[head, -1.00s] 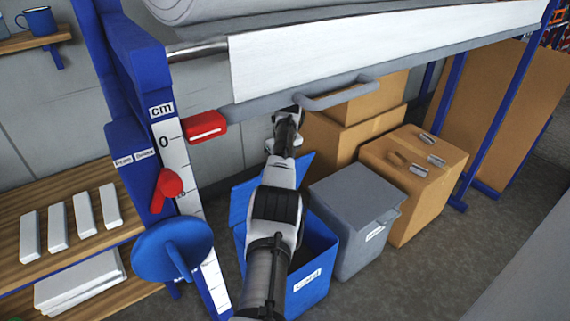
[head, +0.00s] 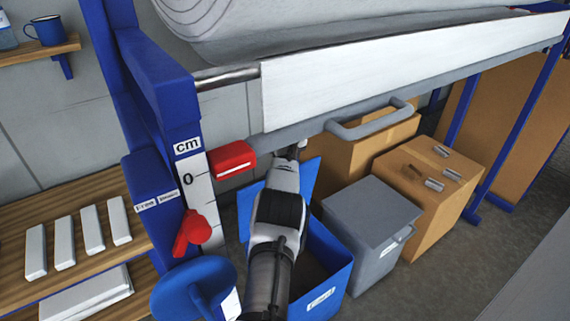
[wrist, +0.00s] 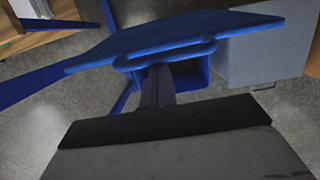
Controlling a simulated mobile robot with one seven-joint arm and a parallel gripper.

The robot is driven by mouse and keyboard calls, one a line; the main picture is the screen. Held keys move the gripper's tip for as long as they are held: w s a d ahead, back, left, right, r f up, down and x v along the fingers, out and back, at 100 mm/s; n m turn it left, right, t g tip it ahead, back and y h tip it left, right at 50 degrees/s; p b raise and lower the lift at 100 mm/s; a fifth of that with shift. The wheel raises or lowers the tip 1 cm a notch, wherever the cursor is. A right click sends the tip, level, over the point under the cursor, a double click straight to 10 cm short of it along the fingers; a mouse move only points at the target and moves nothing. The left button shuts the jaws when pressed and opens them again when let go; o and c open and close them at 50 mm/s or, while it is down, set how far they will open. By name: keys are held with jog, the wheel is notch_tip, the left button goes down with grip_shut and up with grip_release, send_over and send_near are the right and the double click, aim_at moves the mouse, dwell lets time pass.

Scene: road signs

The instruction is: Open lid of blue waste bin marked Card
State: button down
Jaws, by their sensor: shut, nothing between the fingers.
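The blue waste bin (head: 332,268) stands on the floor under the rack, with its dark inside showing. Its blue lid (head: 310,180) is raised at the back, partly hidden by my arm. The bin's white label is too small to read. In the wrist view the lid (wrist: 200,32) is a tilted blue panel with a looped handle (wrist: 165,57) on its near edge. My gripper (wrist: 158,82) is shut and empty, its dark fingers at the handle loop; I cannot tell whether they touch it. In the head view the fingertips are hidden behind my arm.
A grey lidded bin (head: 370,225) stands right of the blue one, with cardboard boxes (head: 425,185) beyond. A grey bar handle (head: 370,122) and a red block (head: 232,160) sit on the rack above. Wooden shelves (head: 80,255) are at left.

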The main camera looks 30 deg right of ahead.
jog(key=shift+r, duration=0.1)
notch_tip(320, 180, up, 13)
jog(key=s+b, duration=0.2)
jog(key=shift+s+r, duration=0.15)
jog(key=shift+s, duration=0.25)
jog(key=shift+w, duration=0.1)
